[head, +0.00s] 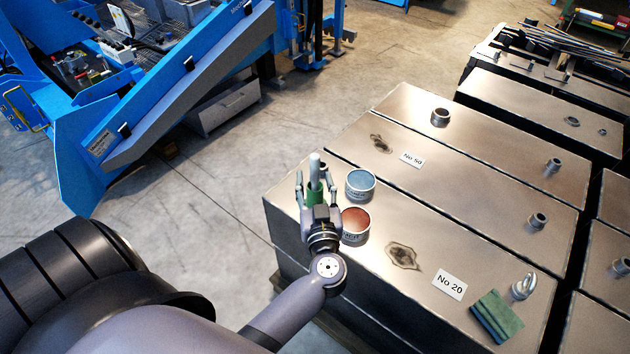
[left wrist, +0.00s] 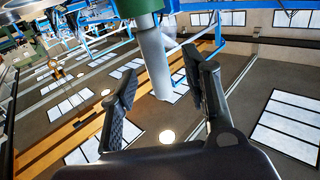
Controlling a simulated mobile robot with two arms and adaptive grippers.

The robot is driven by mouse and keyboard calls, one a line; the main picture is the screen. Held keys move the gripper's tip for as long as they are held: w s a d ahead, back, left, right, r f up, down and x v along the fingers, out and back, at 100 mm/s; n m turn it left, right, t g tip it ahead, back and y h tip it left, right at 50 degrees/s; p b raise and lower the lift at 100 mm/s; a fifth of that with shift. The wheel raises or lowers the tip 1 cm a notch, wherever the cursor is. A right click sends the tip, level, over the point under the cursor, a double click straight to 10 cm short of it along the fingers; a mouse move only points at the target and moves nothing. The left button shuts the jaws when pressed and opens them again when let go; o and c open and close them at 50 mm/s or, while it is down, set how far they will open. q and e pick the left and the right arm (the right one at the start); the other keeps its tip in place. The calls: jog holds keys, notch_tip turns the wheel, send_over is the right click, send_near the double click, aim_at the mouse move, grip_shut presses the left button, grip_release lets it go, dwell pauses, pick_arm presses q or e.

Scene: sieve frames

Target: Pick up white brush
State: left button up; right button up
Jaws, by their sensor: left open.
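A pale, white-grey cylinder (head: 315,168) with a green lower part, which appears to be the white brush, stands upright near the left corner of the metal box top. My left gripper (head: 314,182) is open, with one finger on each side of it. In the left wrist view the pale shaft (left wrist: 154,62) runs down between the spread fingers of the left gripper (left wrist: 161,66), with the green part at the top edge. I see gaps beside the shaft there. The brush's lower end is hidden behind the gripper in the head view. My right gripper is not in view.
A blue-topped round tin (head: 360,184) and a red-topped one (head: 355,222) stand close to the right of the gripper. A green pad (head: 496,316) and a white curled piece (head: 523,287) lie at the right. The metal box top (head: 440,245) is mostly clear between them.

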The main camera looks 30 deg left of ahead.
aim_at(315, 174)
pick_arm(q)
jog(key=x, duration=0.4)
jog(key=shift+w, duration=0.3)
jog(key=shift+c, duration=0.3)
grip_shut()
